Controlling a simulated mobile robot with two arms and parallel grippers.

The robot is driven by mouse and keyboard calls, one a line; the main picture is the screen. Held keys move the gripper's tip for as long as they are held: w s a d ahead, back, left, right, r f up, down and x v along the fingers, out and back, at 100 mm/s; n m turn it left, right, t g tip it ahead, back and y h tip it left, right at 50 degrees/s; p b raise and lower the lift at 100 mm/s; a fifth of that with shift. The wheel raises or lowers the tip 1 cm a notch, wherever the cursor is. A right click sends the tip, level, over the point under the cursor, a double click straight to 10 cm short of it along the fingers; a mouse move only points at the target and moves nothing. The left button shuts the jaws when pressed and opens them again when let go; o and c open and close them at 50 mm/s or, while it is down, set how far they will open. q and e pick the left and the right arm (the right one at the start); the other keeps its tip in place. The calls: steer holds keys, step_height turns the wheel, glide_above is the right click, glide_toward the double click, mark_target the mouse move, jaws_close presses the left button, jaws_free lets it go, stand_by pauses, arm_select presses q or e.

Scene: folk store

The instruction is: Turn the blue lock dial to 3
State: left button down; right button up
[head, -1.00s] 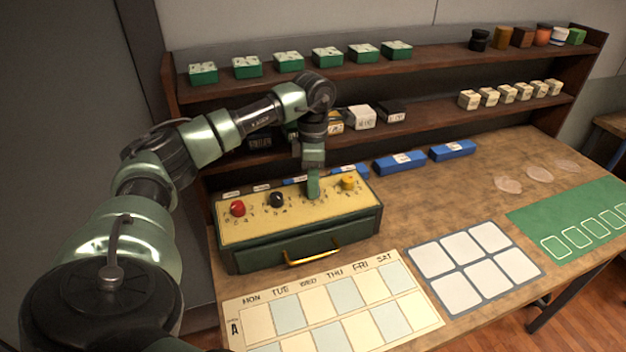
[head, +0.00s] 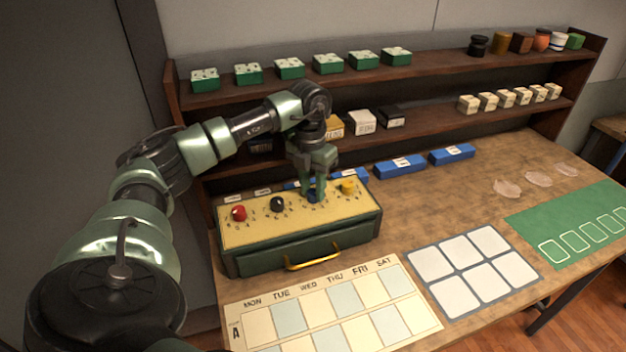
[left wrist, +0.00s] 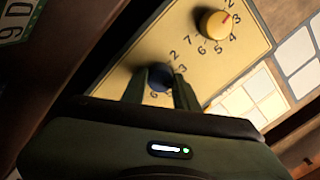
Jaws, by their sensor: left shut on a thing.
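The green lock box (head: 250,233) with a yellow top stands at the back left of the table. Its top carries a red dial (head: 239,213), a black dial (head: 277,204), a blue dial (head: 313,196) and a yellow dial (head: 348,187). My left gripper (head: 314,192) points down and is shut on the blue dial. In the left wrist view the blue dial (left wrist: 159,78) sits between the two fingers; numbers 2 and 3 show beside it, and its pointer is hidden. My right gripper is not in view.
A brass handle (head: 313,259) is on the box front. Blue labelled boxes (head: 400,165) lie behind to the right. A shelf (head: 430,124) with small boxes rises at the back. A weekday chart (head: 330,305) and a white card grid (head: 470,265) lie in front.

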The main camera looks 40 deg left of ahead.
arm_select(q)
steer(key=n, duration=0.7)
steer(key=shift+r+p, duration=0.1)
steer(key=shift+p, duration=0.25)
stand_by(0.4)
steer(key=c, duration=1.1)
jaws_free()
